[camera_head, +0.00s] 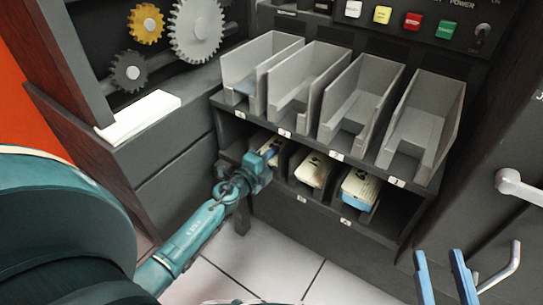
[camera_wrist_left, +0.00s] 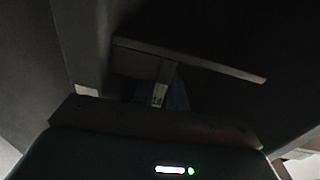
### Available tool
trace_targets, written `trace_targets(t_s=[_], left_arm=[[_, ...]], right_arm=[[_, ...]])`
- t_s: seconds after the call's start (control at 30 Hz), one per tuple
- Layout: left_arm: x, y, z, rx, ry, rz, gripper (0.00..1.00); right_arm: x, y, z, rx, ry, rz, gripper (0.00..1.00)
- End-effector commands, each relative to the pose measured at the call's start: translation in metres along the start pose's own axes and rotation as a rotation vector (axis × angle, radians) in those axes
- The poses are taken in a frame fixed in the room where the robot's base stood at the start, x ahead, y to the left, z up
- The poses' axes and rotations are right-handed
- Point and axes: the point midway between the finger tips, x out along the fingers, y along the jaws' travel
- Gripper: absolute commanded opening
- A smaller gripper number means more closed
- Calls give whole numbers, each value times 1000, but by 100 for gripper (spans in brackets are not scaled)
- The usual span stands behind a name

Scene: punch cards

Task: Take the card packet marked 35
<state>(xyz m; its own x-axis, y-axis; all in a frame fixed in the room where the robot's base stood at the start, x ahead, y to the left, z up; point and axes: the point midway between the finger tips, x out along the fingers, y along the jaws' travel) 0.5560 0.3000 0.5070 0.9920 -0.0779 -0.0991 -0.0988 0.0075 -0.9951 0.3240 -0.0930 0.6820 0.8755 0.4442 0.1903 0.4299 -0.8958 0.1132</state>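Three card packets lie in the lower row of compartments in the head view: a left one (camera_head: 274,147), a middle one (camera_head: 314,170) and a right one (camera_head: 360,188) with blue on its front. Their dark markings are too small to read, so I cannot tell which is 35. My left gripper (camera_head: 266,156) is at the left compartment, right at the left packet and partly covering it. Its grip on the packet is hidden. The left wrist view is dark. My right gripper (camera_head: 445,278) is open and empty at the lower right, away from the packets.
Several empty grey bins (camera_head: 357,101) stand on the shelf above the packets. A button panel (camera_head: 411,20) is behind them. Gears (camera_head: 196,30) and a white block (camera_head: 139,115) are at the left. A door handle (camera_head: 518,187) is at the right. The tiled floor (camera_head: 275,262) is clear.

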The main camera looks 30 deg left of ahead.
Motion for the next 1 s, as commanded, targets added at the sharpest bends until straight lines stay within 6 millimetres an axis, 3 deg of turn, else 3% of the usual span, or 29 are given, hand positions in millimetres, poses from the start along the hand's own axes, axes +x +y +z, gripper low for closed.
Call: trace_targets(t_s=[0.13, 0.5, 1.0], left_arm=[[0, 1, 0, 0, 0, 1, 0], [-1, 1, 0, 0, 0, 5, 0], [-3, -14, 0, 0, 1, 9, 0]], right_arm=[[1, 0, -1, -1, 4, 0, 36], [1, 0, -4, -1, 7, -1, 36], [4, 2, -21, -1, 6, -1, 36]])
